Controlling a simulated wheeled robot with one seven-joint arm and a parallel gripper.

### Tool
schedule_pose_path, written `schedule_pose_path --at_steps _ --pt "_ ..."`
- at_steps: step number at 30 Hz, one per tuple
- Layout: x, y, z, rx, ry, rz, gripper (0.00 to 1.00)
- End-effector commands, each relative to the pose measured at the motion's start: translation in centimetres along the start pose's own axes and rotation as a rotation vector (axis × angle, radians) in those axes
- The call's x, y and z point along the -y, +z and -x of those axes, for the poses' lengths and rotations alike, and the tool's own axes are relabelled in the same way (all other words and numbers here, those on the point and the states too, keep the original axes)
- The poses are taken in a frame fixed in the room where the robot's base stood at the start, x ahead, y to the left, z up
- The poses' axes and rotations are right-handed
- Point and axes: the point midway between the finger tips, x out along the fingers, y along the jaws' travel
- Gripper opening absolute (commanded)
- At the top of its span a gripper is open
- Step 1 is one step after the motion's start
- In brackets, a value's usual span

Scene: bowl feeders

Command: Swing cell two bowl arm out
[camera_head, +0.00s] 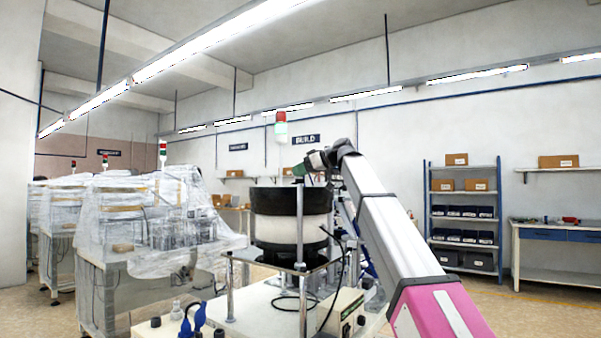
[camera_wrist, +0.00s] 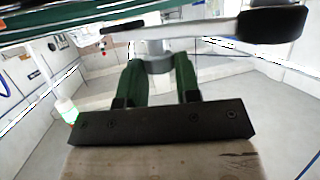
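The bowl feeder (camera_head: 277,228), with a black top and bottom and a white band, stands on a metal plate over a white bench. I cannot make out for certain which part is the bowl arm. My gripper (camera_head: 299,171) is above the upright, at the bowl's top edge. In the wrist view, its green fingers (camera_wrist: 160,65) are apart. A short grey cylinder (camera_wrist: 157,62) shows between their tips; I cannot tell whether they touch it. Beyond it, a pale bar with a black end (camera_wrist: 272,25) crosses the view.
A control box (camera_head: 344,315) and blue fittings (camera_head: 193,320) sit on the bench. Plastic-draped machines (camera_head: 140,225) stand to the left. A shelf rack (camera_head: 463,212) and a blue-drawer bench (camera_head: 555,236) stand at the right wall, with open floor before them.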

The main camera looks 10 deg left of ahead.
Motion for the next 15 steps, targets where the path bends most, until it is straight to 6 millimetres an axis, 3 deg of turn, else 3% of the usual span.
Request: schedule_pose_path --at_steps 5,15 --pt "-0.1 -0.2 -0.3 0.0 -0.029 0.01 0.0" --pt "0.8 -0.8 -1.7 0.001 -0.253 0.104 0.0"
